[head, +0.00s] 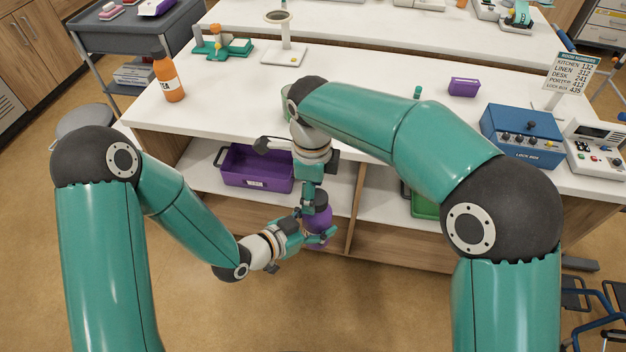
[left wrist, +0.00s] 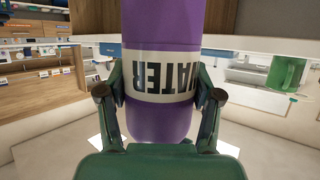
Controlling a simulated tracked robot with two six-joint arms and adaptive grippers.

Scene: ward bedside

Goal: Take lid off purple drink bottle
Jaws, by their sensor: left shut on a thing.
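The purple drink bottle (head: 321,217) is held in the air in front of the table's front edge. Its dark lid (head: 322,199) is at the upper end in the head view. My left gripper (head: 318,236) is shut around the bottle's body. In the left wrist view, its fingers (left wrist: 160,103) press on both sides of the purple bottle (left wrist: 160,125) by the white WATER label, which reads upside down there. My right gripper (head: 311,202) comes down from above and is at the lid. Its fingers are small and partly hidden, so its grip on the lid is unclear.
The white table (head: 370,70) bears an orange bottle (head: 171,82) at left, a small purple box (head: 464,87) and a blue lock box (head: 521,136) at right. A purple bin (head: 257,167) and a green container (head: 424,205) sit on the shelf below, behind my grippers.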

